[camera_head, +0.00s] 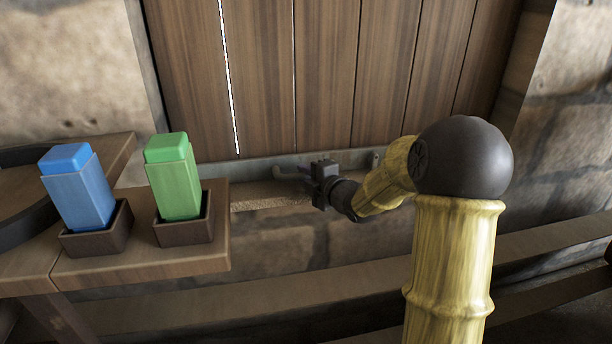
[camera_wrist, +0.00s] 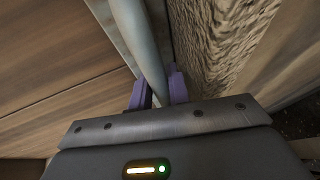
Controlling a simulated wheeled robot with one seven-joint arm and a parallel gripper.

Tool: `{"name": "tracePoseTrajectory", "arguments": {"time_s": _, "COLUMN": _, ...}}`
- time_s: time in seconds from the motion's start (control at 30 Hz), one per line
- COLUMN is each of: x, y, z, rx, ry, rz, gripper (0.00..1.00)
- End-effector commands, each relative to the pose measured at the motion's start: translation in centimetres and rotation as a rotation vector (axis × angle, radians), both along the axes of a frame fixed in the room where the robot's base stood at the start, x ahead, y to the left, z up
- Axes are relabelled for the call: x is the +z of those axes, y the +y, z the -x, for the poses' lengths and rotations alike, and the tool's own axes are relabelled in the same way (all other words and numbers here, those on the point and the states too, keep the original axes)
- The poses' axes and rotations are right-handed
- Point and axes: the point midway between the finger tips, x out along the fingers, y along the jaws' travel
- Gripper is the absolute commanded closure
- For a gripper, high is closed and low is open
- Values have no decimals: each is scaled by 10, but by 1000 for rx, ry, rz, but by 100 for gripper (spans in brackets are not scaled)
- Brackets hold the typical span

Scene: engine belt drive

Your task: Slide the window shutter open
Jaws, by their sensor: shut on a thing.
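The window shutter (camera_head: 325,75) is made of brown vertical wooden planks and fills the top middle of the head view. A thin bright gap runs between two of its planks left of centre. A grey metal rail (camera_head: 245,168) runs along its bottom edge. A pale grey handle bar (camera_head: 284,172) sits low in front of the planks. My gripper (camera_head: 303,172) is at this handle, reaching in from the right. In the wrist view, the purple fingers of my gripper (camera_wrist: 160,92) are shut on the handle bar (camera_wrist: 138,40), one on each side. The planks (camera_wrist: 60,60) lie to the left there.
A wooden table (camera_head: 150,265) stands at the left. On it are a blue block (camera_head: 80,195) and a green block (camera_head: 178,185), each in a dark square holder. Stone wall (camera_head: 560,130) flanks the window. A stone sill (camera_head: 262,195) lies below the rail.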

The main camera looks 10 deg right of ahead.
Motion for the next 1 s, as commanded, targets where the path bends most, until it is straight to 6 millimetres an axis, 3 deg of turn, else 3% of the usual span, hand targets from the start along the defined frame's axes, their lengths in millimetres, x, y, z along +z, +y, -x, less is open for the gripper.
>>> {"name": "tracePoseTrajectory", "arguments": {"time_s": 0.17, "x": 14, "y": 0, "z": 0, "rx": 0, "ry": -4, "rz": 1, "gripper": 100}}
{"name": "tracePoseTrajectory", "arguments": {"time_s": 0.37, "x": 47, "y": 1, "z": 0, "rx": 1, "ry": -8, "rz": 1, "gripper": 100}}
{"name": "tracePoseTrajectory", "arguments": {"time_s": 1.0, "x": 209, "y": 1, "z": 0, "rx": 1, "ry": -8, "rz": 1, "gripper": 100}}
